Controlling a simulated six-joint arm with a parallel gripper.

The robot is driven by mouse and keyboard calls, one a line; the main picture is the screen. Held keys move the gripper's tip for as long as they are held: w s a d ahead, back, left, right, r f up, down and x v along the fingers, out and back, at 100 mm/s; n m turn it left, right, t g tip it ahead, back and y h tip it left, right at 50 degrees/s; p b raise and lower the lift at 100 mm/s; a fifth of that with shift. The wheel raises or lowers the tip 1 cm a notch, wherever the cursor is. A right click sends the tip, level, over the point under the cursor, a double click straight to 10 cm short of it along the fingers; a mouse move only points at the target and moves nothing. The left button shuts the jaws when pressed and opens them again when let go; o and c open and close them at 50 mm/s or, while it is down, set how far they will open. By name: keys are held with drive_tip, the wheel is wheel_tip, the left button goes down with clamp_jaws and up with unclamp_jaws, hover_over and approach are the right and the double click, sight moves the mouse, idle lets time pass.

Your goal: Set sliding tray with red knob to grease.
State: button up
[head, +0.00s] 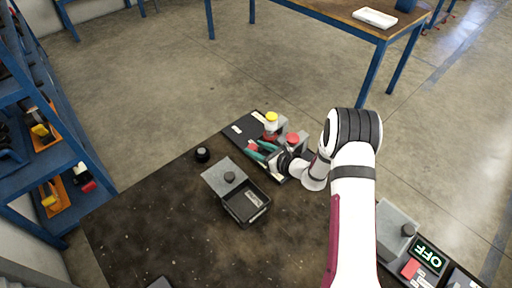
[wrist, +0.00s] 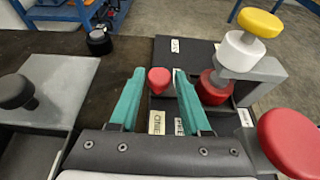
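In the wrist view a small red knob (wrist: 158,80) stands between the two teal fingers of my gripper (wrist: 158,73). The fingers are apart, with a gap visible on each side of the knob. The knob is at the black panel (wrist: 196,52), which also shows in the head view (head: 240,129). Labels lie near the knob: one seems to read "ONE" (wrist: 157,122); another (wrist: 180,125) is partly hidden by the right finger. A third label (wrist: 174,45) lies farther back and is too small to read. The tray under the knob is largely hidden by my gripper.
Right of my fingers stand a yellow-topped knob (wrist: 260,22) on a grey bracket and a large red knob (wrist: 292,142). On the left are a grey-lidded box with a black knob (wrist: 15,92) and a loose black knob (wrist: 99,41). An OFF display (head: 428,256) is at far right.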

drive_tip(key=shift+o, duration=1.3)
drive_tip(key=v, duration=1.5)
drive_tip(key=shift+s+d+r, duration=0.2)
drive_tip(key=shift+s, duration=0.05)
